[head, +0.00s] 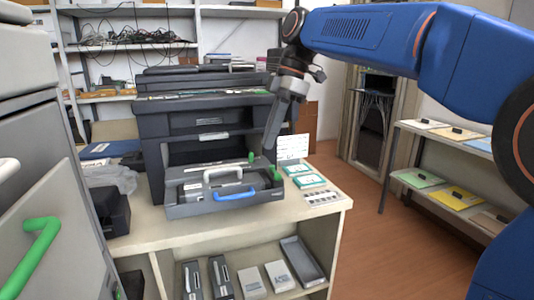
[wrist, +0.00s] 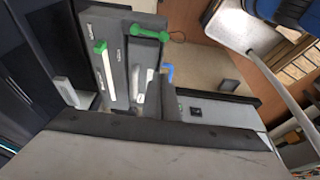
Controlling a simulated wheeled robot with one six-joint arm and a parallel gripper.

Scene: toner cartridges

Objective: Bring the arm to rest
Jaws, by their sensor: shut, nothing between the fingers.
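My arm is blue and reaches in from the right of the head view. My gripper (head: 269,144) points down, shut and empty, in front of the right side of the dark grey printer (head: 210,122). It appears apart from the printer, though the depth is hard to judge. The printer's front is open, with a drawer (head: 190,211) pulled out. A white handle (head: 222,173), a blue handle (head: 235,193) and green levers show at the drawer. The wrist view shows the green parts (wrist: 101,47) and blue part (wrist: 168,72) at an angle.
The printer stands on a beige cabinet (head: 318,217) with cartridges and boxes on its lower shelf. Small teal-edged boxes (head: 308,181) lie right of the drawer. A shelf unit (head: 412,156) stands at the right; open wooden floor (head: 375,240) lies between.

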